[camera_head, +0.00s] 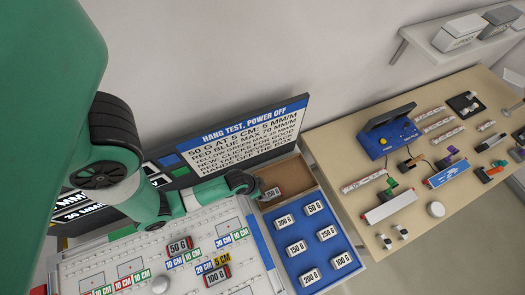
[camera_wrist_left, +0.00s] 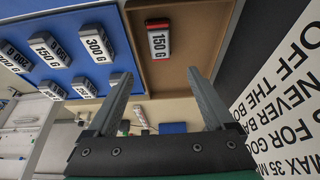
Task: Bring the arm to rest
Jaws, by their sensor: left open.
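My left arm comes in from the left over the white board (camera_head: 85,263). Its gripper (camera_head: 254,185) is by the brown compartment (camera_head: 294,176) at the far end of the blue tray. The left wrist view shows the gripper (camera_wrist_left: 158,80) open, with nothing held between its fingers. My right gripper is in neither view.
The blue tray (camera_head: 268,246) holds several labelled weights. A 50 G weight (camera_head: 180,246) and a 100 G weight (camera_head: 217,276) sit on the white board among coloured labels. A wooden table (camera_head: 345,148) with tools and a blue device (camera_head: 388,135) is at right.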

